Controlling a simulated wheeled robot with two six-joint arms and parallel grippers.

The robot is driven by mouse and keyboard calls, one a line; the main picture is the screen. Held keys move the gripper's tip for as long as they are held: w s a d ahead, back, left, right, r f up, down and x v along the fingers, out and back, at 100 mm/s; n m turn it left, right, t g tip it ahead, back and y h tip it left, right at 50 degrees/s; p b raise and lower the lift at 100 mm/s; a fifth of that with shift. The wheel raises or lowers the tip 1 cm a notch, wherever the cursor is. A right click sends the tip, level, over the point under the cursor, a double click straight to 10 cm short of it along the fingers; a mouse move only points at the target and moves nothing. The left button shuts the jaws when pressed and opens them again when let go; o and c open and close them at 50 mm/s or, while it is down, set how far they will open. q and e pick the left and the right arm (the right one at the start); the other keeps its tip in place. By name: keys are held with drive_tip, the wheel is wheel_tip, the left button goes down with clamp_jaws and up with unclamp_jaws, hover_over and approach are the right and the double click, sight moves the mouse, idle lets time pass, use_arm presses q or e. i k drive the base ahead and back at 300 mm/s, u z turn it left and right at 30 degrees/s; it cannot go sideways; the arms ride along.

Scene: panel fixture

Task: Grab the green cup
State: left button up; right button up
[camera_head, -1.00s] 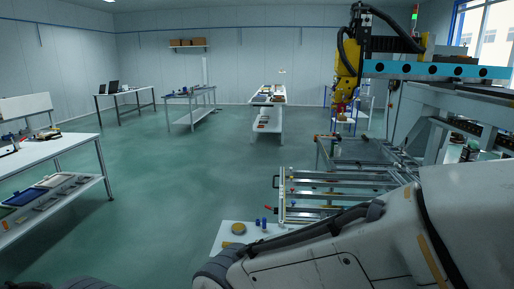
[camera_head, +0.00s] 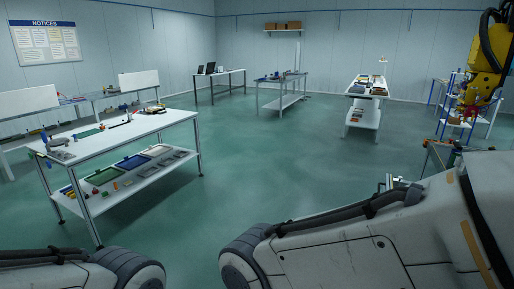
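I cannot make out a green cup in the head view. The white workbench (camera_head: 153,125) on the left carries small items too small to name, with green patches near its back edge. Its lower shelf (camera_head: 122,194) holds a green tray (camera_head: 101,176), a blue tray (camera_head: 132,162) and several small coloured pieces. Parts of both my arms show along the bottom edge. Neither of my grippers is in view.
Open green floor (camera_head: 260,165) lies in the middle. More tables stand at the back, including a white one (camera_head: 365,90) with items on it. A yellow machine arm (camera_head: 487,62) hangs at the right. A notice board (camera_head: 45,42) is on the left wall.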

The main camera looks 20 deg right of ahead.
sight(455, 160)
drive_tip(key=i, duration=4.6)
drive_tip(key=z, duration=2.45)
drive_tip(key=i, duration=4.65)
drive_tip(key=z, duration=1.35)
